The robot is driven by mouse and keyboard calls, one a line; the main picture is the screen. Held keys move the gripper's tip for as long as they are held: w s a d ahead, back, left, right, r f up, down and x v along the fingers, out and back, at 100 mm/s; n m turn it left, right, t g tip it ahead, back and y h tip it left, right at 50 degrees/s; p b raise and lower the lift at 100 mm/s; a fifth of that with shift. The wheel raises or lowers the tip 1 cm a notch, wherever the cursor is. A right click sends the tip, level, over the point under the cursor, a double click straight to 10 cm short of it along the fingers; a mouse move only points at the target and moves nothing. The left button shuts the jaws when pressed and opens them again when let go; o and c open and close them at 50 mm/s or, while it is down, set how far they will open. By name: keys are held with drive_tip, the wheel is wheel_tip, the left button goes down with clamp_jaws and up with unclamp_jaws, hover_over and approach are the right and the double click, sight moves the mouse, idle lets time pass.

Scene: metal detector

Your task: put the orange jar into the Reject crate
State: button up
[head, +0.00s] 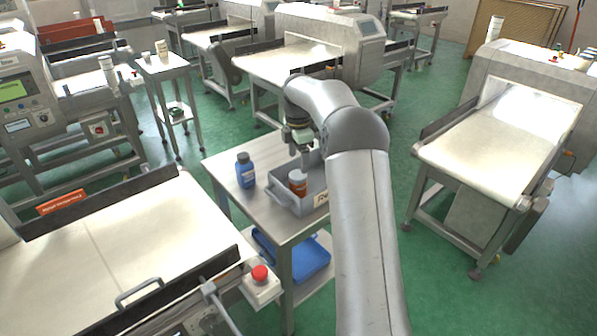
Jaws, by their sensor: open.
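The orange jar (298,184) has a pale lid and an orange-brown body. It appears upright inside the grey Reject crate (282,194), towards its left side. The crate's label shows only "Re"; my arm hides the rest of the label and the crate's right part. My gripper (304,165) is open and points down just above and slightly right of the jar's lid. I cannot tell whether a finger touches the jar.
The crate stands on a small metal table (228,160). A blue bottle (245,171) stands on the table left of the crate. A blue tray (308,258) is on the shelf below. Conveyors stand at left (120,245) and right (505,140).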

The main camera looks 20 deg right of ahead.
drive_tip(key=shift+r, duration=0.25)
drive_tip(key=s+a+r+m, duration=0.3)
drive_tip(key=s+a+m, duration=0.15)
drive_tip(key=s, duration=0.35)
drive_tip(key=s+a+r+m, duration=0.25)
drive_tip(key=s+a, duration=0.35)
drive_tip(key=s, duration=0.3)
drive_tip(key=s+a+f+m, duration=0.2)
drive_tip(key=s+m, duration=0.3)
drive_tip(key=s, duration=0.7)
drive_tip(key=s+a+f+m, duration=0.2)
drive_tip(key=s+m, duration=0.4)
drive_tip(key=s, duration=0.6)
drive_tip(key=shift+a+f, duration=0.25)
drive_tip(key=shift+f, duration=0.65)
drive_tip(key=shift+r, duration=0.1)
